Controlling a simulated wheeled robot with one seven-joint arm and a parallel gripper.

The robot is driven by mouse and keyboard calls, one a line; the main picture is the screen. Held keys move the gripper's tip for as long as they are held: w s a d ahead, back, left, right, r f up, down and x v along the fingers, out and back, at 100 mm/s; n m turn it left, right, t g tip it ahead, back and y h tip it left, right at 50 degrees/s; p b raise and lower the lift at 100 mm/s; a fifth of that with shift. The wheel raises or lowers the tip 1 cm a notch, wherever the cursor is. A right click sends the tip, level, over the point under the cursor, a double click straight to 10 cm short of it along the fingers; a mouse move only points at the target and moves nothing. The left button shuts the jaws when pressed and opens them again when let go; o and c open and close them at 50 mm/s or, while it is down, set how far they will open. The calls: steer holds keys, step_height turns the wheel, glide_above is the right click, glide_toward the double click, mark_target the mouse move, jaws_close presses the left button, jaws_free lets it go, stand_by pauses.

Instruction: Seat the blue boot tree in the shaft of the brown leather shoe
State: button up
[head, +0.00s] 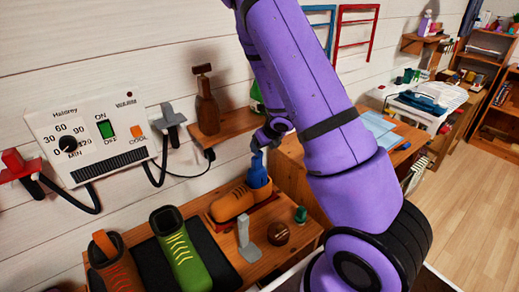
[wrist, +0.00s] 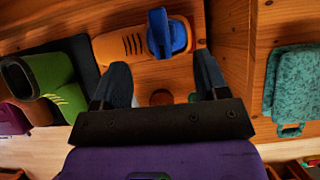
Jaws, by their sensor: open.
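In the head view my gripper (head: 265,140) is just above the tree.
A grey upright piece (head: 246,240), a round brown brush (head: 278,233) and a small green item (head: 300,214) are in front. A wall shelf (head: 220,126) is behind.

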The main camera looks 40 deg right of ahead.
steer(key=s+a+r+n+y, duration=0.3)
steer(key=s+a+r+n, duration=0.2)
steer(key=a+r+n, duration=0.55)
steer(key=s+a+r+n+y, duration=0.3)
steer(key=s+a+r+n, duration=0.3)
steer(key=r, duration=0.7)
steer(key=s+r+n+h, duration=0.3)
steer(key=s+r+n, duration=0.2)
steer(key=s+n, duration=0.4)
steer(key=s+d+r+n+g+h, duration=0.1)
steer(key=s+r+n+h, duration=0.2)
steer(key=s+n, duration=0.7)
steer(key=shift+v, duration=0.95)
steer(key=shift+w, duration=0.1)
